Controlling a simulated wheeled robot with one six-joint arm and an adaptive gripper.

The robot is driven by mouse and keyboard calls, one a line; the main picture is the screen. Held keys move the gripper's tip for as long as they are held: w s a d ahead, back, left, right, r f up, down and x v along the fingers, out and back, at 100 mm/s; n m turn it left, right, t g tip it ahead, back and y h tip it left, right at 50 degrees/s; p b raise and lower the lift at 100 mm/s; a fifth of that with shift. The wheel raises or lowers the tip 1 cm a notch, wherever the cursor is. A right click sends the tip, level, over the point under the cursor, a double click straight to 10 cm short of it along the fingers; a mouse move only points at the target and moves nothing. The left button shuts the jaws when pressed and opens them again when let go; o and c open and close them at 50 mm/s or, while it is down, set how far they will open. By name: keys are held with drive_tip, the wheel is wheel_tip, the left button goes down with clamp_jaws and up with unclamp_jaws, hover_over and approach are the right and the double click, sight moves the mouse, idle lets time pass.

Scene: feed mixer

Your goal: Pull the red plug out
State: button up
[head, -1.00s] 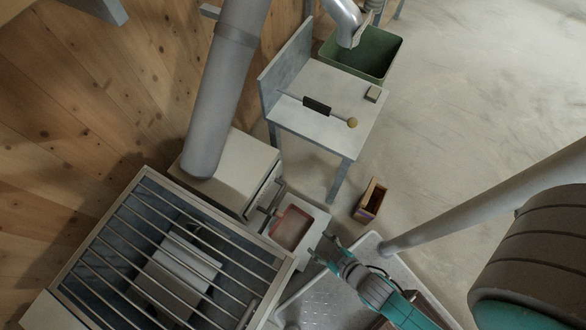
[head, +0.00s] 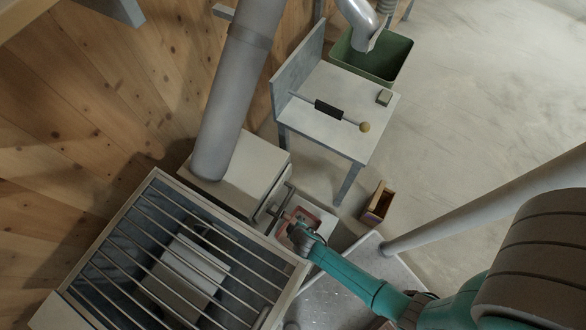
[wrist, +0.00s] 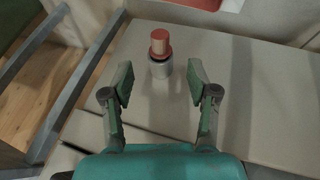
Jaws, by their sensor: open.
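The red plug (wrist: 160,40) shows in the wrist view, with a red top and a tan body. It stands upright in a short grey metal socket (wrist: 160,67) on a beige surface. My gripper (wrist: 160,86) is open, with one finger to each side and the plug slightly beyond the fingertips, between their lines. The fingers do not appear to touch it. In the head view my gripper (head: 301,236) is over the beige housing beside the red-edged recess (head: 305,214); I cannot make out the plug there.
A barred mixer hopper (head: 180,262) lies left of my arm. A grey table (head: 335,105) with a rod on it stands beyond, with a green bin (head: 370,57) behind. A small open box (head: 377,203) is on the floor. Open floor lies to the right.

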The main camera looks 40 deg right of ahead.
sight(284, 215)
drive_tip(key=x, duration=1)
drive_tip(key=shift+w+f, duration=0.1)
idle(0.3)
clamp_jaws()
